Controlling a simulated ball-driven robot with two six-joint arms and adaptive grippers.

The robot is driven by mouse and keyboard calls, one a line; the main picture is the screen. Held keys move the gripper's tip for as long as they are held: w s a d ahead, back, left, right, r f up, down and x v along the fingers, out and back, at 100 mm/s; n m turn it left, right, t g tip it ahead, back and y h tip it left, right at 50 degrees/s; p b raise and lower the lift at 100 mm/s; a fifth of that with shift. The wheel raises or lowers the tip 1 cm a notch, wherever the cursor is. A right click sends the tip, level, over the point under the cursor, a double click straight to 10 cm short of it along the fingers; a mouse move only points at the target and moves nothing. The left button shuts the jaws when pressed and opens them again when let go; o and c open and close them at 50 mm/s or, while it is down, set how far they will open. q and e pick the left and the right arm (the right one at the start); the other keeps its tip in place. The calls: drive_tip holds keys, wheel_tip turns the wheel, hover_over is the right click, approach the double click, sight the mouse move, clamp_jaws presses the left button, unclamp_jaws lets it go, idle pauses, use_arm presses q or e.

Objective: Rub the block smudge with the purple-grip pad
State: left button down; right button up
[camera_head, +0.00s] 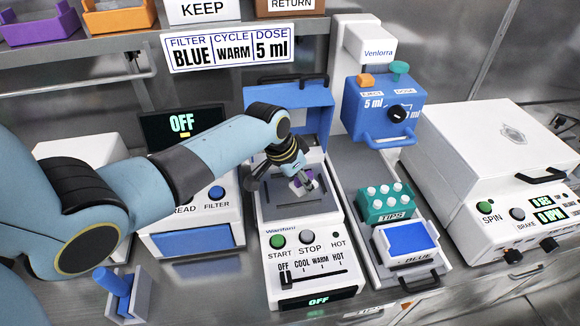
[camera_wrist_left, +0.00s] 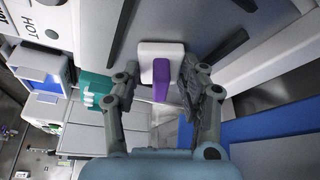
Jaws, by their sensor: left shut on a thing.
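The purple-grip pad shows in the left wrist view, with its purple grip (camera_wrist_left: 161,85) between my fingers and its white pad (camera_wrist_left: 150,48) beyond the fingertips. My left gripper (camera_head: 302,183) is shut on the purple grip, over the grey block (camera_head: 285,212) of the open white heater. It also shows in the left wrist view (camera_wrist_left: 163,82). The pad is close to the block's face; I cannot tell if it touches. No smudge can be made out clearly; the pad and gripper hide part of the block. My right gripper is not in view.
The heater's blue lid (camera_head: 290,106) stands raised behind the block. A teal tip rack (camera_head: 385,202) and blue-filled tray (camera_head: 408,242) stand right of it. A blue-handled tool (camera_head: 117,290) is in a holder at front left. A white centrifuge (camera_head: 490,150) fills the right.

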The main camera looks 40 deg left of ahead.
use_arm(q)
drive_tip(key=shift+d+r, duration=0.1)
drive_tip(key=shift+w+r+p, duration=0.1)
drive_tip(key=shift+r+p, duration=0.45)
drive_tip(key=shift+r, duration=2.35)
drive_tip(key=shift+r, duration=0.1)
drive_tip(key=shift+r, duration=1.45)
drive_tip(key=shift+f, duration=0.1)
